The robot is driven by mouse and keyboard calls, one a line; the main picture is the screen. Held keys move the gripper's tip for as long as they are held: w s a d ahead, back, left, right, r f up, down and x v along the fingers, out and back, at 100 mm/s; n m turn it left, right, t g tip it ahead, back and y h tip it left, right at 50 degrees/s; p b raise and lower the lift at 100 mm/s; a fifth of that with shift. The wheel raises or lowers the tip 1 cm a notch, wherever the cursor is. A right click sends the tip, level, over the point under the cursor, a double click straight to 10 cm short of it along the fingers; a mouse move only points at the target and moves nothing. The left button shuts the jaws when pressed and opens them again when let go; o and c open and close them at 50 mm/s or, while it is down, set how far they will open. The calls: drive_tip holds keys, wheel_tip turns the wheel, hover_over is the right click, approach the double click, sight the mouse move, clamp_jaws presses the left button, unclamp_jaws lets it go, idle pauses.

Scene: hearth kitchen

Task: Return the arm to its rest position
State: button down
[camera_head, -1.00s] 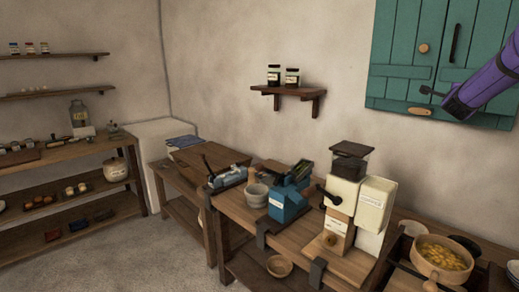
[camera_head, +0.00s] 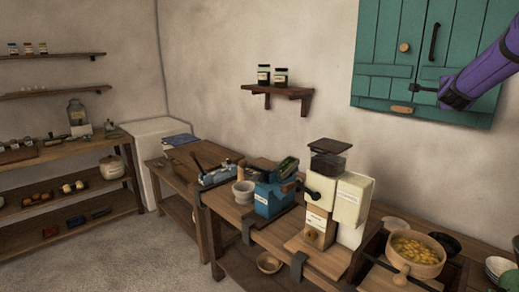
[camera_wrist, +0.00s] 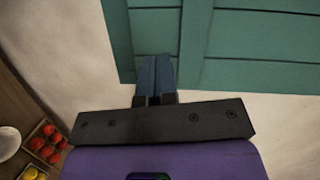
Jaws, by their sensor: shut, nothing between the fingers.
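My purple arm enters the head view from the right edge. My gripper (camera_head: 418,88) is at its left end, in front of the lower part of the teal cupboard (camera_head: 385,60). In the wrist view my gripper (camera_wrist: 155,62) has its two dark fingers together, with nothing between them. The teal cupboard boards (camera_wrist: 260,50) fill the top of that view behind the fingers. I cannot tell how far the fingertips are from the cupboard.
A cream grinder (camera_head: 348,200), a blue device (camera_head: 272,198) and a grey bowl (camera_head: 244,190) stand on the wooden bench below. A pot of yellow food (camera_head: 415,250) is at the right. A small wall shelf (camera_head: 278,89) holds two jars. Open floor (camera_head: 140,255) lies at left.

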drive_tip(key=s+a+n+g+y, duration=0.1)
drive_tip(key=s+a+n+y, duration=0.1)
drive_tip(key=s+a+n, duration=0.45)
drive_tip(key=s+a+n+y, duration=0.2)
drive_tip(key=s+a+y, duration=0.1)
drive_tip(key=a, duration=0.6)
drive_tip(key=s+a+n+g+y, duration=0.1)
drive_tip(key=s+a+n+y, duration=0.1)
drive_tip(key=s+a+n, duration=0.45)
drive_tip(key=s+a+f+n+g+y, duration=0.1)
drive_tip(key=s+a+f+n+g, duration=0.1)
drive_tip(key=s, duration=0.7)
drive_tip(key=s+a+f+n+g+y, duration=0.1)
drive_tip(key=s+a+f+n+g, duration=0.1)
drive_tip(key=s+a, duration=0.4)
drive_tip(key=s+a+f+n+g, duration=0.2)
drive_tip(key=s+a+f+n, duration=0.2)
drive_tip(key=s, duration=0.9)
drive_tip(key=shift+f+g+y, duration=0.4)
drive_tip(key=shift+f, duration=0.5)
